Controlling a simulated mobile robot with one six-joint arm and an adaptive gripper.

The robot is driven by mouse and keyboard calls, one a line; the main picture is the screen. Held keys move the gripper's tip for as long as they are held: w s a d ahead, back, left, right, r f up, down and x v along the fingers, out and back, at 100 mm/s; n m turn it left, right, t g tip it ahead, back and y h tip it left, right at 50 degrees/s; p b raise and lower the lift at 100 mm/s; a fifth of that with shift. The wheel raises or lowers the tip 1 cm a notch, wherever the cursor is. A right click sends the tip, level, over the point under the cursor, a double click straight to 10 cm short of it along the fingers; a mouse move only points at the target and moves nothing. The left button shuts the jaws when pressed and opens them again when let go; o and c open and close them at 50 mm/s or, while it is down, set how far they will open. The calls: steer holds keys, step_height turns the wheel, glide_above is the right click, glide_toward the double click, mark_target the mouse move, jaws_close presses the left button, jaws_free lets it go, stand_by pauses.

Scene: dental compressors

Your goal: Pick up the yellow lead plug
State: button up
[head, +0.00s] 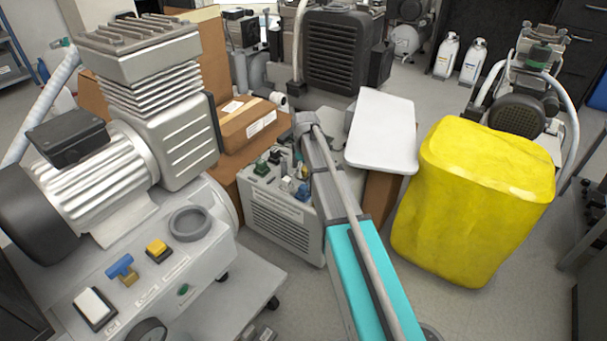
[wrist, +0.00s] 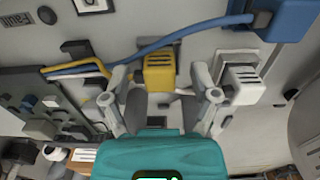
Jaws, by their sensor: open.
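The yellow lead plug (wrist: 160,73) is a small yellow block with dark slots on its face, in the upper middle of the wrist view. My gripper (wrist: 161,98) is open, with one grey finger to each side of the plug's line and the teal palm below. The fingers look apart from the plug, and I cannot tell the exact depth between them. A yellow lead (wrist: 85,64) runs to the left at about the plug's height. In the head view my arm reaches toward the grey control unit, and my gripper is not clearly visible there.
A white plug (wrist: 243,85) sits close to the right finger. A blue plug (wrist: 282,18) with a blue cable lies at upper right. In the head view, the grey unit (head: 283,225) stands between a large compressor (head: 120,180) and a yellow container (head: 470,200).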

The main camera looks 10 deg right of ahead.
steer(key=c, duration=1)
steer(key=shift+c, duration=0.2)
steer(key=shift+r, duration=0.2)
step_height(320, 180, up, 2)
steer(key=shift+r+p, duration=0.1)
steer(key=shift+p, duration=1.15)
steer(key=s+r+p, duration=1)
steer(key=s, duration=0.4)
steer(key=shift+r, duration=0.2)
